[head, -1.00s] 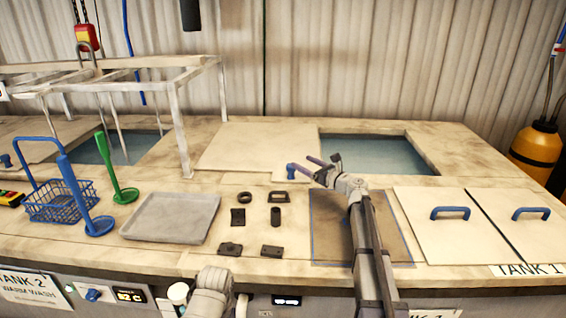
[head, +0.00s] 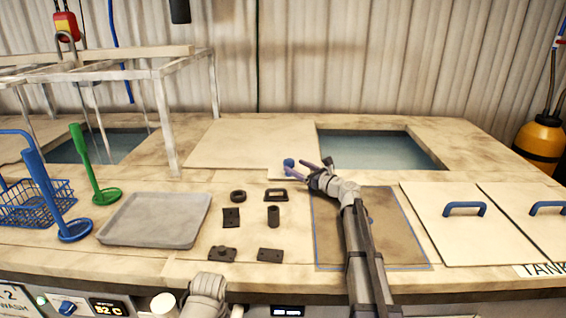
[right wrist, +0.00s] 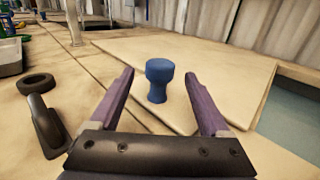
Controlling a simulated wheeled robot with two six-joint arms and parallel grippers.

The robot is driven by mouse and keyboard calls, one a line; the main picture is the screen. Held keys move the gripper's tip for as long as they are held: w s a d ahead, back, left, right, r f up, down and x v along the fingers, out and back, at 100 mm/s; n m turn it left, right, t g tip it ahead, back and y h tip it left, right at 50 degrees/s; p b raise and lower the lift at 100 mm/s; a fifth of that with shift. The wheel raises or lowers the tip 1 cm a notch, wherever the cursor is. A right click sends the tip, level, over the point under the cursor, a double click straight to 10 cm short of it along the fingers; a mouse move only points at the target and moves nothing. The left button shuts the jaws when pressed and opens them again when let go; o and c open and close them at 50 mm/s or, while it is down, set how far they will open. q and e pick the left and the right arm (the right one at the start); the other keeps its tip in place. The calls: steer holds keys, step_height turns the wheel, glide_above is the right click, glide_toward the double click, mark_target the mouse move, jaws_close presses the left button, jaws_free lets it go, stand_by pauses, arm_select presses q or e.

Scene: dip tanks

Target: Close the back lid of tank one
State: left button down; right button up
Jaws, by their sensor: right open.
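The back lid (head: 255,146) is a flat cream panel lying on the deck left of an open tank hole (head: 380,150) with blue-grey liquid. A blue knob (head: 289,162) stands up at the lid's near right corner; it also shows in the right wrist view (right wrist: 159,80). My right gripper (head: 313,163) is open, with purple fingers close to the right of the knob. In the right wrist view its fingers (right wrist: 160,76) line up on either side of the knob, with gaps to both. I cannot tell how far the knob reaches between them. My left gripper is not in view.
Two cream lids with blue handles (head: 465,208) lie front right, by a TANK label (head: 543,270). Small dark parts (head: 273,215) and a grey tray (head: 157,219) lie left of my right arm. A white frame (head: 166,125) stands back left.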

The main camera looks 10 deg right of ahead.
glide_above(283, 172)
steer(key=shift+w+d, duration=0.1)
stand_by(0.4)
steer(key=shift+c, duration=0.3)
jaws_close()
stand_by(0.5)
